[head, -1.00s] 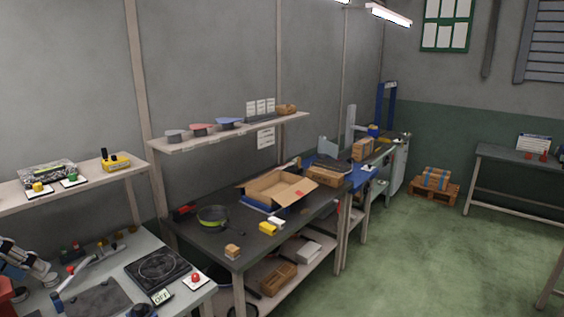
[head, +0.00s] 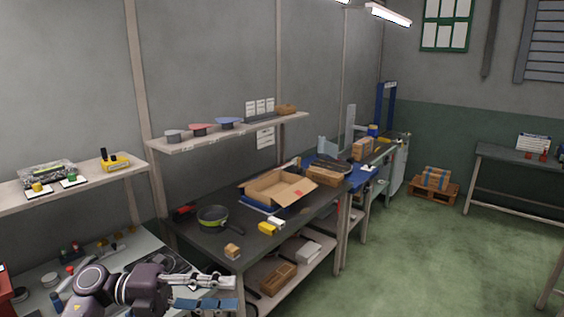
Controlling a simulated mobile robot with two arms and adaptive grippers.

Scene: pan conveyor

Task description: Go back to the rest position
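My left gripper (head: 232,293) is low at the left of the head view, above the front of the light-topped table (head: 45,270). Its two fingers, one grey and one blue, point right and stand apart with nothing between them. My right gripper is not in view. The gripper and wrist hide most of the black hotplate (head: 180,262) and the table's front part. A dark pan with a green rim (head: 212,216) stands on the dark workbench (head: 190,236), beyond the gripper and apart from it.
On the workbench are an open cardboard box (head: 275,188), a yellow block (head: 266,229) and a small wooden block (head: 232,251). A shelf (head: 80,183) runs above the light-topped table. The green floor (head: 420,250) at the right is clear.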

